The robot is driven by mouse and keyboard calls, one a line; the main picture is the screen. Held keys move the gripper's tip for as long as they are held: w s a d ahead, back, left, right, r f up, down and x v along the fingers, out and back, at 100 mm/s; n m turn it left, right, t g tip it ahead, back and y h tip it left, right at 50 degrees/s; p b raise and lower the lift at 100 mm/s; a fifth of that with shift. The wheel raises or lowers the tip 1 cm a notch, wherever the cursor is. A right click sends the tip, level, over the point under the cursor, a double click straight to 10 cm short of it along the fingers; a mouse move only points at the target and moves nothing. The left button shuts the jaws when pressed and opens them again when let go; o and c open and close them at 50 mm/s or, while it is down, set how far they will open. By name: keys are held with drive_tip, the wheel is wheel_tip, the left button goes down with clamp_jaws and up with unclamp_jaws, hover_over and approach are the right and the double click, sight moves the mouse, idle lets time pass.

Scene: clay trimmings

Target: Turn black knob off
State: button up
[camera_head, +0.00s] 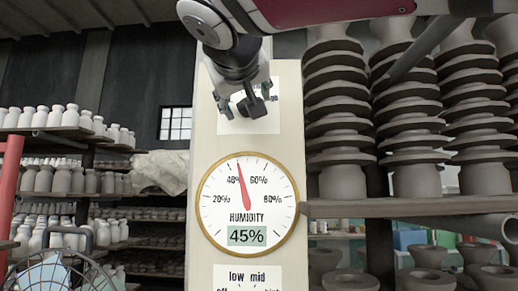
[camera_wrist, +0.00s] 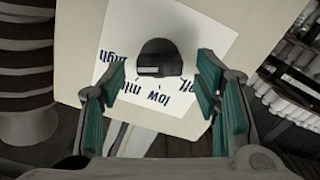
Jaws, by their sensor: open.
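The black knob (camera_wrist: 160,58) sits on a white label (camera_wrist: 185,30) on a pale panel. It has a dark rounded body and a short white mark at its lower left in the wrist view. The words low, mid, high and off appear upside down around it, with off at the right, partly covered. My gripper (camera_wrist: 160,66) is open, its teal-padded fingers on either side of the knob with gaps showing; contact is not visible. In the head view my gripper (camera_head: 247,104) is in front of the upper label (camera_head: 240,126) and hides much of it.
A round humidity gauge (camera_head: 247,208) reading 45% is below my gripper on the post. Under it is another label (camera_head: 247,277) marked low and mid, cut off by the frame. Shelves of pots (camera_head: 70,180) stand left and stacked clay pieces (camera_head: 340,110) stand right.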

drive_tip(key=shift+w, duration=0.4)
drive_tip(key=shift+c, duration=0.3)
drive_tip(key=c, duration=1.1)
